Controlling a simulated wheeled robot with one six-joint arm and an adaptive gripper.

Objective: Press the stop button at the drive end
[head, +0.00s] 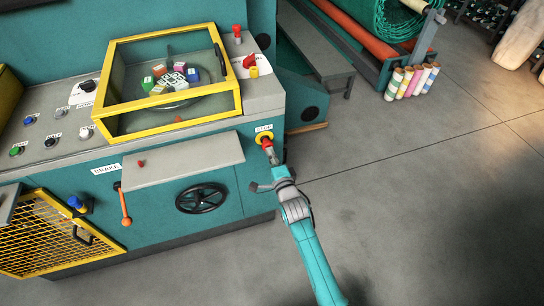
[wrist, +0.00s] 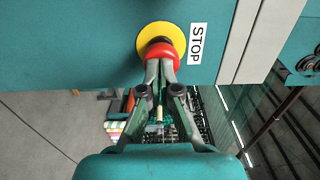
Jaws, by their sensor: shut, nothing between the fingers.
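The stop button is a red mushroom head (wrist: 162,56) on a round yellow plate (wrist: 152,34), set in the teal machine front. A white STOP label (wrist: 197,43) is beside it. In the head view the red button (head: 266,142) is at the front's right end, under its label (head: 264,128). My gripper (wrist: 160,67) is shut and empty, with its fingertips at the button's red face. They look to be touching it, and the fingers hide part of its lower edge. In the head view my gripper (head: 270,152) reaches up to the button from below.
A grey shelf (head: 185,162) juts from the front left of the button, with a black handwheel (head: 202,198) below. A yellow-framed clear cover (head: 165,80) stands on top, among several other buttons and switches. Open floor (head: 410,200) lies to the right.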

